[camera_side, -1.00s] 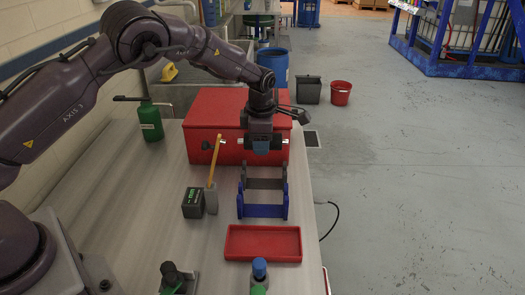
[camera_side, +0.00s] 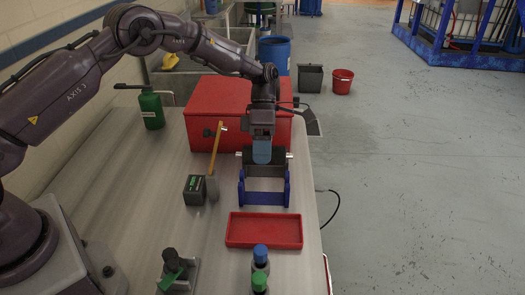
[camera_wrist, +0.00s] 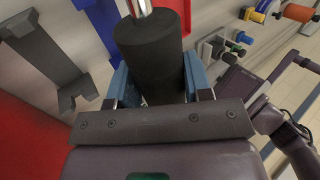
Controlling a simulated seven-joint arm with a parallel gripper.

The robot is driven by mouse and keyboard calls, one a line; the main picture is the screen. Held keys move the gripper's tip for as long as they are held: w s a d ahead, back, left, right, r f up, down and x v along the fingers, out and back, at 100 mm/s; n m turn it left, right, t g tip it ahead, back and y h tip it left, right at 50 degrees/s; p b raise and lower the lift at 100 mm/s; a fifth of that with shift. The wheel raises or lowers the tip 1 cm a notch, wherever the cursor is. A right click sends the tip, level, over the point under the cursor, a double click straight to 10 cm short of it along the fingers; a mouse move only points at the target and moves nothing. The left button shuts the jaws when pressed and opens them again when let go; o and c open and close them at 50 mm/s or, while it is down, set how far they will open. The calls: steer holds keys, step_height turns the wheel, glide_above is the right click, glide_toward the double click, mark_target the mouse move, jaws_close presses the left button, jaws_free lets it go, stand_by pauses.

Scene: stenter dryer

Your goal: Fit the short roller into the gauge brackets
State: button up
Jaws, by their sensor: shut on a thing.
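My gripper (camera_side: 262,158) is shut on the short roller, blue fingers on both sides of its dark body. In the wrist view the roller (camera_wrist: 150,45) shows its dark body and a silver end. In the side view its silver ends (camera_side: 289,155) stick out left and right, with the roller level. The dark grey bracket (camera_side: 265,171) lies just below it there, and the blue bracket (camera_side: 263,204) stands nearer the camera. In the wrist view the grey bracket (camera_wrist: 45,55) is left of the roller, with the blue bracket (camera_wrist: 100,25) beyond. Contact between roller and brackets cannot be made out.
A red box (camera_side: 215,110) stands close behind the gripper. A red tray (camera_side: 264,244) lies in front of the blue bracket. A small dark gauge box (camera_side: 195,189) and a yellow-handled tool (camera_side: 216,150) stand to the left. Bottles (camera_side: 260,255) stand at the front.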

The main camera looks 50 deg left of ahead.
steer(key=shift+f, duration=2.85)
steer(key=shift+f, duration=1.5)
steer(key=o, duration=1.1)
steer(key=v, duration=1.3)
